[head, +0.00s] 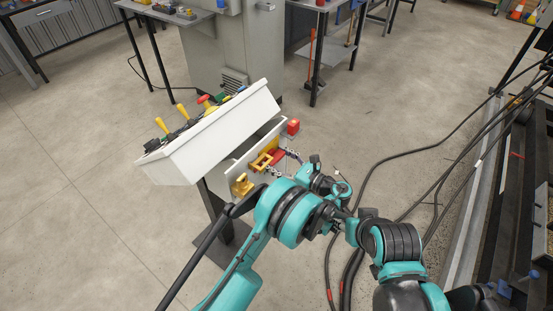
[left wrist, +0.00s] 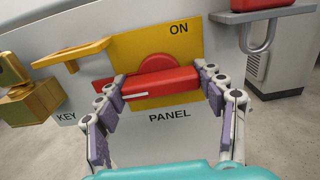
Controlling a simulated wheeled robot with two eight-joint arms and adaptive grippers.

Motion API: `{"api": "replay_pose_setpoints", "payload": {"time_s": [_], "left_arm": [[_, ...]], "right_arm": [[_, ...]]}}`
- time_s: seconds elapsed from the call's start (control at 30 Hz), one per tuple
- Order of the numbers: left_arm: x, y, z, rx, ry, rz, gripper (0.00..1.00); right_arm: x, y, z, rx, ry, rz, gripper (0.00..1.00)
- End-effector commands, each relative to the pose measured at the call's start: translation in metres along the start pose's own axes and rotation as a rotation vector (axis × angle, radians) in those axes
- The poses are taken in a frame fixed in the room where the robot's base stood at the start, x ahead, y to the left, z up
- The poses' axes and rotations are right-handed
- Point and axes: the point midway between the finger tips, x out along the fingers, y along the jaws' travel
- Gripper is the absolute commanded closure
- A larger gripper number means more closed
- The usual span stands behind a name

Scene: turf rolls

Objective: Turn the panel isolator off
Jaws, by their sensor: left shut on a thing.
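The panel isolator is a red bar handle (left wrist: 160,82) on a yellow plate (left wrist: 190,45) marked ON at the top, with PANEL printed below. In the left wrist view the handle lies roughly level, with a white line at its left end. No OFF mark shows; part of the plate is hidden. In the head view the red handle (head: 279,156) is on the front panel below the white console. My left gripper (head: 280,162) is shut on the handle, one finger at each end.
A brass lock and yellow lever (left wrist: 72,55) marked KEY sit left of the isolator. The white console (head: 215,130) carries levers and a red button. Black cables (head: 430,150) cross the floor at the right.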

Motion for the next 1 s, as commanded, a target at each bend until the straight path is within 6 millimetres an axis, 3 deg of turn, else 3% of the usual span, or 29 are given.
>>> {"api": "replay_pose_setpoints", "payload": {"time_s": [0.33, 0.37, 0.43, 1.0], "left_arm": [[0.0009, -0.0002, 0.0003, -0.005, -0.001, 0.0, 0.6], [0.0009, -0.0002, 0.0003, -0.005, -0.001, 0.0, 0.26], [0.0009, -0.0002, 0.0003, -0.004, -0.001, 0.0, 0.1], [0.0001, 0.0, 0.0001, 0.035, 0.0, 0.0, 0.1]], "right_arm": [[0.0, 0.0, 0.0, 0.0, 0.0, 0.0, 0.6], [0.0, 0.0, 0.0, 0.0, 0.0, 0.0, 0.6], [0.0, 0.0, 0.0, 0.0, 0.0, 0.0, 0.6], [0.0, 0.0, 0.0, 0.0, 0.0, 0.0, 0.6]]}}
